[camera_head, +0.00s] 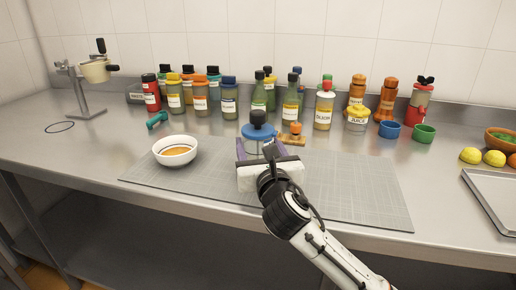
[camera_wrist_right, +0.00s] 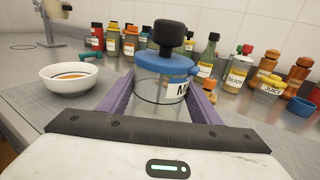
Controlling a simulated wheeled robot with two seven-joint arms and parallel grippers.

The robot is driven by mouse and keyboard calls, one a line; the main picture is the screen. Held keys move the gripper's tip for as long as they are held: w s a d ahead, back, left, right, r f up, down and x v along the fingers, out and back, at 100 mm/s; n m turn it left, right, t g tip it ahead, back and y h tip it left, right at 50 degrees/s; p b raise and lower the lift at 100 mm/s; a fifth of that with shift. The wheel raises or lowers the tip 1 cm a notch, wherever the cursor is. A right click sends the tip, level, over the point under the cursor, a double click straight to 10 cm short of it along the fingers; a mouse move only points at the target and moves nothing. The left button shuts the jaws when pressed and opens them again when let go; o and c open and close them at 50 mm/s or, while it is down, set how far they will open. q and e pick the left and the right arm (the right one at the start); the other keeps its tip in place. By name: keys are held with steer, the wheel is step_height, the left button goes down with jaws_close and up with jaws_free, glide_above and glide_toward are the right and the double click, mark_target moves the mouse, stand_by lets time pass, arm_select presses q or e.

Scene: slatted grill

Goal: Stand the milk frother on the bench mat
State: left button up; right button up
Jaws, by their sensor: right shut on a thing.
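The milk frother (camera_head: 258,131) is a clear jar with a blue lid, a black knob on top and a white label starting with "M". It looks upright, over the back edge of the grey bench mat (camera_head: 350,190). My right gripper (camera_head: 262,149) has its purple fingers on both sides of the jar, shut on it. In the right wrist view the frother (camera_wrist_right: 163,68) fills the space between the fingers. Its base is hidden, so I cannot tell whether it touches the mat. My left gripper is in neither view.
A white bowl (camera_head: 175,151) with orange contents sits at the mat's left end. Labelled bottles and a small wooden board with an orange-topped item (camera_head: 295,129) stand behind. Blue (camera_head: 389,129) and green cups (camera_head: 424,134) are to the right. The mat's right part is clear.

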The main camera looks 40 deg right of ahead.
steer(key=shift+r, duration=0.15)
steer(key=o, duration=1.4)
steer(key=shift+f, duration=0.2)
steer(key=shift+s+r, duration=0.1)
steer(key=v, duration=1.1)
steer(key=shift+s, duration=0.4)
steer(key=shift+a, duration=0.15)
